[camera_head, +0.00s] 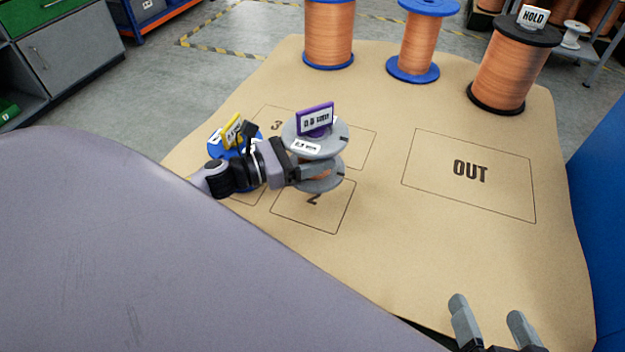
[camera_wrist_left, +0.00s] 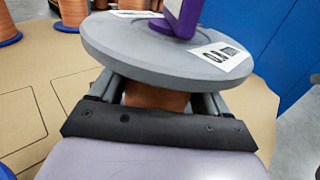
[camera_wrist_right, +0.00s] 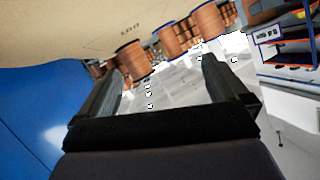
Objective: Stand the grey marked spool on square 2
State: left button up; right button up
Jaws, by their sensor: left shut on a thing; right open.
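The grey marked spool (camera_head: 318,136) has grey flanges, a copper winding, a white label and a purple tag on top. My left gripper (camera_head: 312,170) is shut on its middle, between the flanges; the left wrist view shows the fingers on both sides of the winding below the top flange (camera_wrist_left: 165,52). The spool is upright, over the upper part of square 2 (camera_head: 314,212). I cannot tell whether its base touches the mat. My right gripper (camera_head: 490,325) is open and empty near the front right; its fingers also show in the right wrist view (camera_wrist_right: 163,85).
A blue spool with a yellow tag (camera_head: 228,137) stands left of the grey one, partly behind my left gripper. Square 3 (camera_head: 268,122) lies behind. The OUT area (camera_head: 470,172) is bare. Copper spools (camera_head: 329,32) stand along the back, one tagged HOLD (camera_head: 514,62).

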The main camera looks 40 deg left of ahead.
pick_arm(q)
notch_tip(320, 180, down, 8)
jog(key=b, duration=0.3)
jog(key=shift+f, duration=0.25)
jog(key=shift+f+b, duration=0.25)
jog(key=shift+b, duration=0.05)
jog(key=shift+r, duration=0.1)
pick_arm(e)
jog(key=d+t, duration=0.1)
jog(key=d+n+h, duration=0.1)
jog(key=shift+s+d+t, duration=0.3)
jog(key=shift+t, duration=0.1)
jog(key=shift+f, duration=0.1)
pick_arm(q)
jog(key=shift+f, duration=0.2)
jog(key=o, duration=1.5)
